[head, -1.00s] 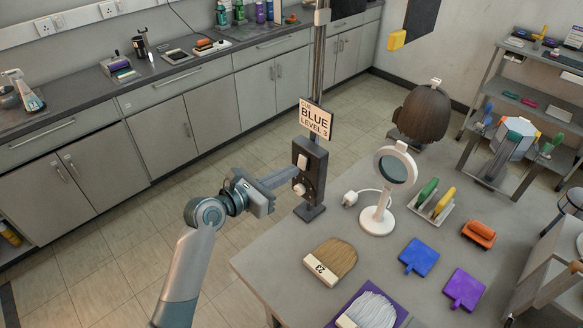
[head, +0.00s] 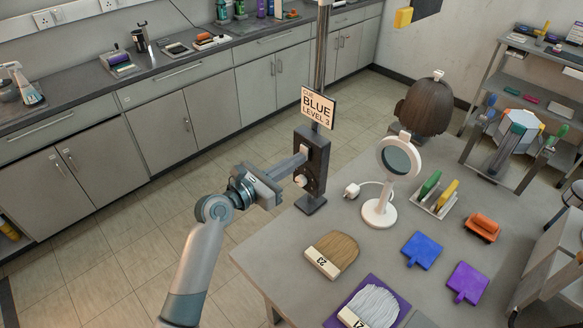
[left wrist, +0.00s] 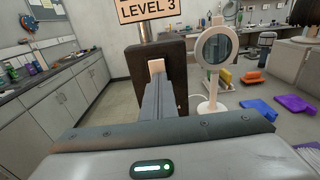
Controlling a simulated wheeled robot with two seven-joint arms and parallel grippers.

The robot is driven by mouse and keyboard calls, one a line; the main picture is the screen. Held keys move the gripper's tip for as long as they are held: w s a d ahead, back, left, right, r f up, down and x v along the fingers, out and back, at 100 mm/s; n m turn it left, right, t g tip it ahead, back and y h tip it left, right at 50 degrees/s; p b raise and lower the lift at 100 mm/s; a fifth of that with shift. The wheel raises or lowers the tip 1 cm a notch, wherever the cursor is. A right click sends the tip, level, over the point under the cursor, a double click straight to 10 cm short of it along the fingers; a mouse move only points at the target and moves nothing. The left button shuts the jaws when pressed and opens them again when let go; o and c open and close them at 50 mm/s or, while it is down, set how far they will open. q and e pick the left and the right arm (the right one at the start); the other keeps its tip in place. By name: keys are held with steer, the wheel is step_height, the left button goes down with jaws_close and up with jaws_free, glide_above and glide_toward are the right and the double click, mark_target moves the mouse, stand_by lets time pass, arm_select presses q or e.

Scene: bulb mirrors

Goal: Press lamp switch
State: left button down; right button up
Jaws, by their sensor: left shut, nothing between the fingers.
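The lamp's dark switch box (head: 315,165) stands on a post at the table's back left corner. It has a pale rocker switch (head: 304,149) above a round white knob (head: 300,181). My left gripper (head: 302,157) is shut and empty, its fingertips at the rocker's lower part. In the left wrist view the closed fingers (left wrist: 157,82) reach to the pale rocker (left wrist: 156,66), whose lower part they hide. I cannot tell whether they touch it. A sign on the post (head: 317,107) reads "BLUE LEVEL 3". My right gripper is not in view.
A white round magnifier or mirror on a stand (head: 380,212) is right of the box, with a white plug beside it. Brushes, coloured pads and a wig head (head: 425,105) lie or stand farther right. Open floor is left of the table.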

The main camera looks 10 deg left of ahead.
arm_select(q)
steer(key=shift+w+d+f+t+h+b, duration=0.15)
steer(key=shift+t+h+b, duration=0.35)
steer(key=shift+t+b, duration=0.25)
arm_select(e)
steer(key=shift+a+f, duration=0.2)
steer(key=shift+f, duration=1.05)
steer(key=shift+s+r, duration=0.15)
